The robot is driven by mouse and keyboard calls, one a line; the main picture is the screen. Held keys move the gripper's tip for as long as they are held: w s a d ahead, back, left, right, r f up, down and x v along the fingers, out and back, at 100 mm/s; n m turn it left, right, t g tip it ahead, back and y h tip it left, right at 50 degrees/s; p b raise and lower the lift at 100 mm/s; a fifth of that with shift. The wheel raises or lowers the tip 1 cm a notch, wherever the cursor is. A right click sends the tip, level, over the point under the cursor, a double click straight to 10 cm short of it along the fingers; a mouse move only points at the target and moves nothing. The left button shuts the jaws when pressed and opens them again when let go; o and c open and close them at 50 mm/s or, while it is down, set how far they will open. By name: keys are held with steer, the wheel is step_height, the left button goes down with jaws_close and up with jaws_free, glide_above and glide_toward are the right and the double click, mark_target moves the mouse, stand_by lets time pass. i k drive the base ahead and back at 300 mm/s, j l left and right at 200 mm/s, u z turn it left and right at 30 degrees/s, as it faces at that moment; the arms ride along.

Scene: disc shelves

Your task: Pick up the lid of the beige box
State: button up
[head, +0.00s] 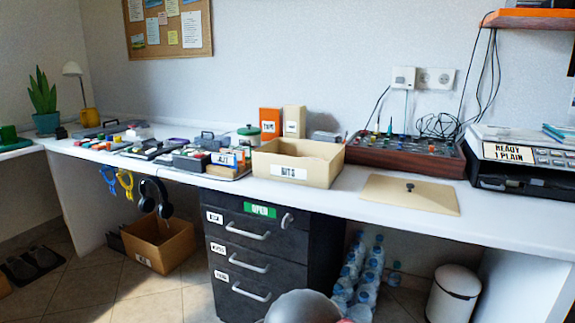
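The beige box (324,174) stands open on the white desk (350,208), with a white label on its front. Its lid (385,195) lies flat on the desk to the right of the box, apart from it. The lid is a flat beige panel with a small dark knob (410,187) near its middle. My gripper is not in view. A grey rounded shape at the bottom edge appears to be part of my arm, well below and in front of the desk top.
A wooden control panel (405,153) with knobs stands behind the lid. A dark machine (522,168) is to its right. Small items crowd the desk left of the box. A drawer unit (262,250), bottles (362,275) and a white bin (453,295) stand below.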

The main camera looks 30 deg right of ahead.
mark_target(425, 196)
steer(key=z, duration=1.7)
